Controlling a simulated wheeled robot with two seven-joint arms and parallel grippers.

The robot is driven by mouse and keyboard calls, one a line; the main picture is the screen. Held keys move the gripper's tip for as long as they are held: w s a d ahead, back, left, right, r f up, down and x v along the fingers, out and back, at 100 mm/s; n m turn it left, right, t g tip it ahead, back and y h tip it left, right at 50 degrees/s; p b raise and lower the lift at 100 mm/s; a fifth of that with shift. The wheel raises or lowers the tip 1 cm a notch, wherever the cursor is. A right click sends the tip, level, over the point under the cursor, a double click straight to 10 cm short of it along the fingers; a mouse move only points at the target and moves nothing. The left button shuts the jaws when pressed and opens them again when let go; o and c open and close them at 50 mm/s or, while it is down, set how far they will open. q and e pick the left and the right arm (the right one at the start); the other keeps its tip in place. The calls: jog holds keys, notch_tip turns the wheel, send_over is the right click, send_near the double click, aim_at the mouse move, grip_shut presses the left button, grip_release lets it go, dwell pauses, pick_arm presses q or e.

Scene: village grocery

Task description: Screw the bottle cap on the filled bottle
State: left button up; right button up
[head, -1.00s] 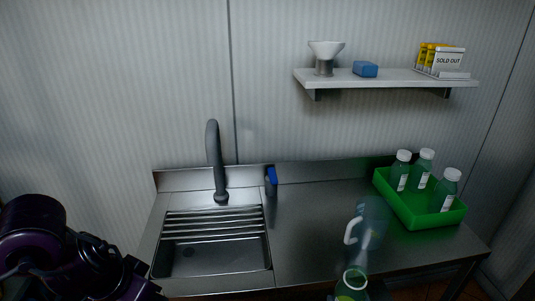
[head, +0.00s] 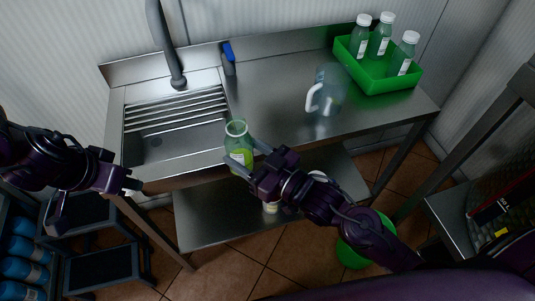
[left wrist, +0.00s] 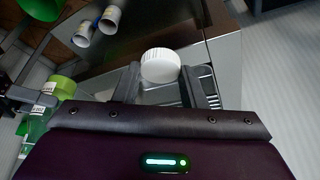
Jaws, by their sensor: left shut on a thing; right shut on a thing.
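The filled bottle (head: 237,146), clear with green liquid and an open top, stands upright in front of the sink's right front edge. My right gripper (head: 252,157) is shut on its side; the bottle also shows at the left of the left wrist view (left wrist: 36,125). The white bottle cap (left wrist: 160,65) is between the fingertips of my left gripper (left wrist: 158,80), which is shut on it. In the head view my left gripper (head: 128,183) is at the sink's front left, well apart from the bottle; the cap there is mostly hidden.
A clear pitcher (head: 327,92) and a green crate (head: 396,84) with capped bottles are on the counter. The sink (head: 165,140) has a tall faucet (head: 160,45). White containers (head: 271,206) show below. A green bucket (head: 354,251) and dark step stool (head: 96,243) are on the floor.

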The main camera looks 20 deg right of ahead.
dwell(0.3)
pick_arm(q)
jog(key=w+d+r+m+g+h, duration=0.1)
jog(key=w+d+r+m, duration=0.15)
jog(key=d+r, duration=0.2)
jog(key=w+d+r+m+g+h, duration=0.1)
jog(key=w+d+r+m, duration=0.1)
jog(key=d+r+m, duration=0.3)
notch_tip(320, 180, up, 6)
jog(key=r+m+g, duration=0.1)
jog(key=m+g, duration=0.1)
jog(key=m, duration=0.4)
send_over(227, 123)
jog(key=shift+d+f, duration=0.1)
jog(key=shift+f, duration=0.15)
jog(key=shift+w+f, duration=0.1)
jog(key=shift+f, duration=1.95)
jog(key=shift+f, duration=0.85)
